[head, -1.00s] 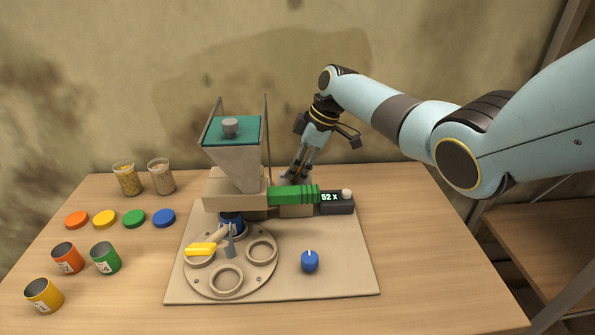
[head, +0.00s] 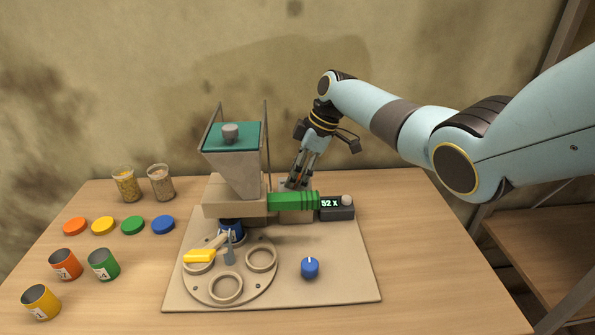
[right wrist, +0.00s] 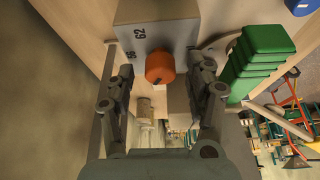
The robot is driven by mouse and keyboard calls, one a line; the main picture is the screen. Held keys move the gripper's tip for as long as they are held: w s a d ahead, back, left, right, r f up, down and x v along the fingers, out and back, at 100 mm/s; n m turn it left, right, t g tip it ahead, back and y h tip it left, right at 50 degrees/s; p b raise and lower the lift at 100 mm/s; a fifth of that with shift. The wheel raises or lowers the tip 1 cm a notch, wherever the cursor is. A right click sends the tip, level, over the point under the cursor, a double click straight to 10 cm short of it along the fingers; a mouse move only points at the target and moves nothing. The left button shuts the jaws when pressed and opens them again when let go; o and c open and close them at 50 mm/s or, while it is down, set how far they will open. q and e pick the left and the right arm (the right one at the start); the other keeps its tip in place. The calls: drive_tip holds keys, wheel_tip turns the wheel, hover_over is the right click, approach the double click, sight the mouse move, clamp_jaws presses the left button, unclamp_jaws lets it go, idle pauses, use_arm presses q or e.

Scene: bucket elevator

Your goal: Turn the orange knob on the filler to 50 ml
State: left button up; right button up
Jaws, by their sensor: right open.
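The filler (head: 233,172) stands on a beige base plate, with a teal-topped hopper and a green ribbed part (head: 293,201). The orange knob (right wrist: 160,67) is on a grey face of it in the right wrist view, with a dark mark on its front. Dark numbers are printed beside it, one reading like 62; the other is hard to read. My right gripper (head: 297,180) is behind the filler in the head view. Its open fingers (right wrist: 160,80) are on either side of the knob, with visible gaps. The knob is hidden in the head view. My left gripper is out of view.
A black display (head: 336,209) reads "52 x". A blue knob (head: 310,268) and a round turntable (head: 243,285) sit on the plate. Colored lids, open cans and two filled cups (head: 126,184) stand at left. The table's right side is clear.

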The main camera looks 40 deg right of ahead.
drive_tip(key=v, duration=1.2)
